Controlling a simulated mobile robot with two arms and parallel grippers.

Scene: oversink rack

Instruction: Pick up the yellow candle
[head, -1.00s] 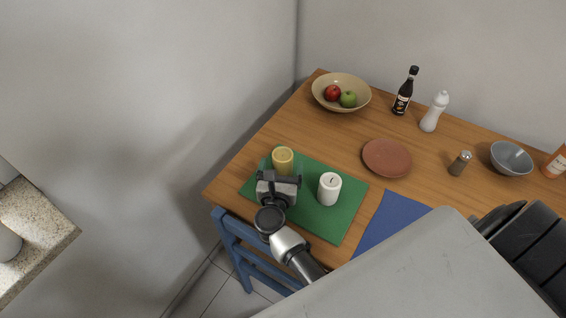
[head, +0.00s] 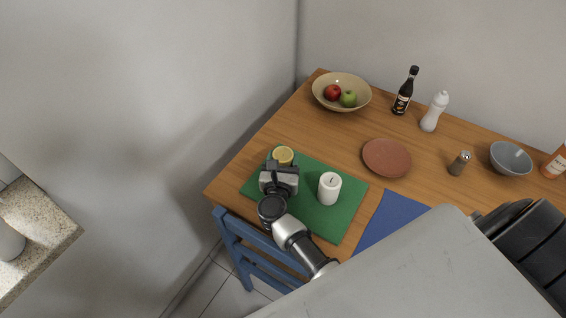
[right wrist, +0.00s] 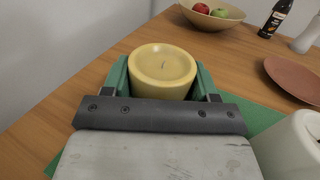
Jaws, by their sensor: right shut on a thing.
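The yellow candle (head: 283,154) stands at the far left part of the green mat (head: 325,223) in the head view. The gripper body hides the candle's lower part. I cannot tell whether the candle touches the mat. My left gripper is not in view.
A white candle (head: 329,188) stands close on the right, on the same mat. A brown plate (head: 387,158) and a blue mat (head: 392,220) lie further right. A fruit bowl (head: 342,93) stands behind. A blue chair (head: 255,254) is at the near table edge.

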